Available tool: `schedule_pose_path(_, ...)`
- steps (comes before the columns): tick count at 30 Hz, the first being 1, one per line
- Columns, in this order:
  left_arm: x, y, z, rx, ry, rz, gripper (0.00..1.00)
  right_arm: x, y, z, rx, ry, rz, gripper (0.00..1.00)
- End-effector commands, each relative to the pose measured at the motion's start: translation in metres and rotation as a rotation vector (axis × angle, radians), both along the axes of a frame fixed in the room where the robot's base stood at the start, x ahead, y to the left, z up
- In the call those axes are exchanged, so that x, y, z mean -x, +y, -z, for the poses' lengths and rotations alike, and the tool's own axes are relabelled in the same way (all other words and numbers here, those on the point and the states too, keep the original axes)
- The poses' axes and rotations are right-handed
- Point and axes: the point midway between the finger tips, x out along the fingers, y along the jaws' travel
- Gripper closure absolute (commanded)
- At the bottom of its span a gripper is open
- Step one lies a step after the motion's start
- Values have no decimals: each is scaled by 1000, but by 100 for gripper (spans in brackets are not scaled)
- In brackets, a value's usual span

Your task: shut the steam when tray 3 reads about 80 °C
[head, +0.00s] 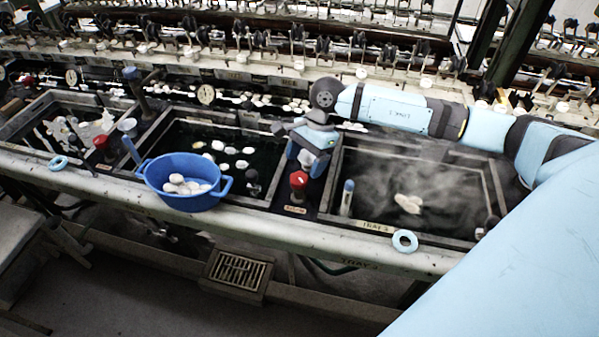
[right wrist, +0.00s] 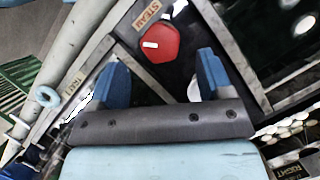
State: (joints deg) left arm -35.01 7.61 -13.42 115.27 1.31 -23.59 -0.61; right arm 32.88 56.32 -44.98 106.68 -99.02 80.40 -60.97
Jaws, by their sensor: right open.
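Tray 3 (head: 380,231) is the right-hand basin in the head view, with dark water, pale cocoons (head: 408,203) and steam rising. A red steam knob (head: 298,180) stands at its left; it shows in the right wrist view (right wrist: 160,43) beside a STEAM label, with a white mark on top. My right gripper (head: 309,160) is above and just behind this knob. In the right wrist view its blue fingers (right wrist: 162,62) are apart, with the knob beyond the tips and nothing held. I see no readable dial for tray 3; my right arm covers part of its back edge. My left gripper is not in view.
A blue colander (head: 187,198) with cocoons sits on the front ledge before the middle basin. A light-blue ring (head: 404,241) lies on the ledge by tray 3. A white-faced dial (head: 206,95) stands behind the middle basin. Another red knob (head: 101,143) stands farther left.

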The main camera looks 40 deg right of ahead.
Motion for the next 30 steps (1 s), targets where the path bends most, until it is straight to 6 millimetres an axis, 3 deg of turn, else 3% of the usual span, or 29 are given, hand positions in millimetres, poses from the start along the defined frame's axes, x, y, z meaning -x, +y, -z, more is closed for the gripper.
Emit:
schedule_pose_path(3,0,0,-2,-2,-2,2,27,2,9,19,-2,2,-1,27)
schedule_pose_path(9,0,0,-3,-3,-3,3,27,2,16,37,-1,0,0,27)
schedule_pose_path(19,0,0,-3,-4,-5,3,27,2,17,41,-1,-1,0,27)
schedule_pose_path(20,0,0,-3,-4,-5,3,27,2,17,41,-1,-1,0,30)
schedule_pose_path(26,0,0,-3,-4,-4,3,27,2,17,41,-1,-1,0,76)
schedule_pose_path(30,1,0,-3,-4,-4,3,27,2,17,41,-1,0,2,77)
